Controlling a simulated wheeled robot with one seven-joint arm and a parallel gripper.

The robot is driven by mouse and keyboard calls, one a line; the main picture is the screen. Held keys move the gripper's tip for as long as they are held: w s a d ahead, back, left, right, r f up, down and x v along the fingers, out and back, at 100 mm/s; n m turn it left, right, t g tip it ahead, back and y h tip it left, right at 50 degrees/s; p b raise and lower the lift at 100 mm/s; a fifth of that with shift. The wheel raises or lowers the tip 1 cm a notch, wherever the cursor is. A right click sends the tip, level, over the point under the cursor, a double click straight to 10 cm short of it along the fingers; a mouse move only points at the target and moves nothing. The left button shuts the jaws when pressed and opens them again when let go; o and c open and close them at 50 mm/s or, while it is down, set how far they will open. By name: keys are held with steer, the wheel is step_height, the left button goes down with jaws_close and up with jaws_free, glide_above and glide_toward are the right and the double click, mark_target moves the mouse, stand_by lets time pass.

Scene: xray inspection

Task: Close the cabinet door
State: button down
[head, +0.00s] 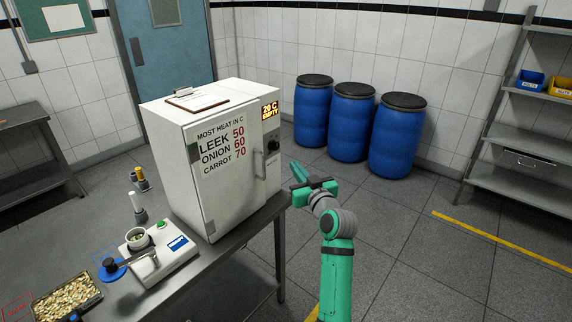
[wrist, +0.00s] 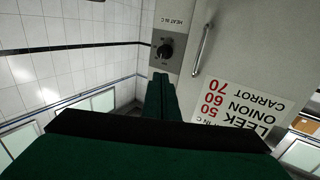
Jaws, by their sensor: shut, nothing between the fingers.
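The white cabinet (head: 212,153) stands on the grey table. Its door (head: 225,190) carries a printed sign with leek, onion and carrot temperatures and a vertical handle (head: 258,165) near its right edge. The door looks flush with the control panel, though a small gap would be hard to see. My gripper (head: 298,172) is shut and empty, to the right of the cabinet and apart from the handle in the head view. In the wrist view, the shut fingers (wrist: 161,80) point toward the panel below the dial (wrist: 165,51), beside the door (wrist: 235,70) and its handle (wrist: 203,48).
A clipboard (head: 196,99) lies on the cabinet top. A small device with a cup (head: 160,255) and a tray of pale pieces (head: 66,297) are on the table (head: 235,255). Three blue barrels (head: 351,122) stand behind, with shelves (head: 525,130) at right. Floor between is clear.

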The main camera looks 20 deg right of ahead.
steer(key=s+a+f+m+g+h, duration=0.1)
steer(key=s+a+f, duration=0.5)
steer(key=s+f, duration=0.3)
steer(key=s+a+f+m+h, duration=0.1)
steer(key=s+a+f+m, duration=0.1)
steer(key=s+a+f, duration=0.5)
steer(key=s+a+f+m+g+h, duration=0.1)
steer(key=s+a+f, duration=0.3)
steer(key=s+f, duration=0.7)
steer(key=s+a+f, duration=0.2)
steer(key=s+a, duration=0.1)
steer(key=s, duration=0.5)
steer(key=s+a+f, duration=0.2)
steer(key=s+f, duration=0.1)
steer(key=s, duration=0.5)
steer(key=s+a+r+n, duration=0.1)
steer(key=s+r, duration=0.2)
steer(key=s, duration=0.5)
steer(key=s+a+r+n+y, duration=0.1)
steer(key=s+r, duration=0.3)
steer(key=s, duration=0.4)
steer(key=shift+s+a+r+n+g, duration=0.2)
steer(key=shift+s+a+n+g, duration=0.15)
steer(key=shift+a+n, duration=0.25)
